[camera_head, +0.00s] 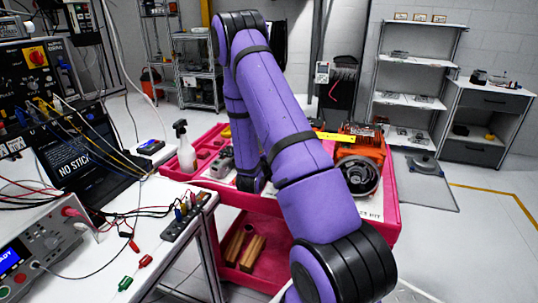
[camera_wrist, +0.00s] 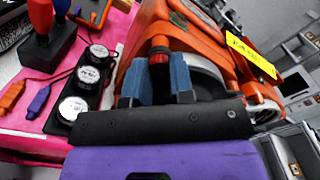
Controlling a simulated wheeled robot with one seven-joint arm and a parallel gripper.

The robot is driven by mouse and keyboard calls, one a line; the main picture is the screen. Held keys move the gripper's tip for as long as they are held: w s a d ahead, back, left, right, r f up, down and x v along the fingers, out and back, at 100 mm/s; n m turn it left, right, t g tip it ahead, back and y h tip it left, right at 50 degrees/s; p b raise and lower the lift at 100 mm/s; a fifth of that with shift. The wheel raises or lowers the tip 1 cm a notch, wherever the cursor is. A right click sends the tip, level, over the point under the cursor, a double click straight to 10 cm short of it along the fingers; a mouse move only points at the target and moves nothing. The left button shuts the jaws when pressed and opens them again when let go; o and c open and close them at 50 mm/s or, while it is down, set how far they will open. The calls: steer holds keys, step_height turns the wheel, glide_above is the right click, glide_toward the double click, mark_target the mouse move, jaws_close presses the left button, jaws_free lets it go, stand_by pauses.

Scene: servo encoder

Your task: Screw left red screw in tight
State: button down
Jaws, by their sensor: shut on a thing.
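The orange servo unit (camera_head: 362,150) sits on the red cart in the head view, with a dark round part on its front. It fills the upper middle of the wrist view (camera_wrist: 190,42), with a yellow label (camera_wrist: 251,56). My gripper is shut on this red screw. The lower part of the screw is hidden by the fingers and gripper body. My gripper cannot be made out in the head view. I see no second red screw clearly.
The red cart (camera_head: 392,222) also carries a spray bottle (camera_head: 185,147). In the wrist view, a black holder with white round gauges (camera_wrist: 90,77) and red and blue handled tools (camera_wrist: 42,22) lie left of the unit. A cluttered bench stands at the left.

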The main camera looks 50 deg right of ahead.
steer(key=shift+a+f+m, duration=0.1)
steer(key=shift+m, duration=0.8)
steer(key=c, duration=1)
jaws_free()
steer(key=shift+o, duration=0.2)
steer(key=v, duration=1)
steer(key=shift+s+a, duration=0.2)
steer(key=shift+a, duration=0.1)
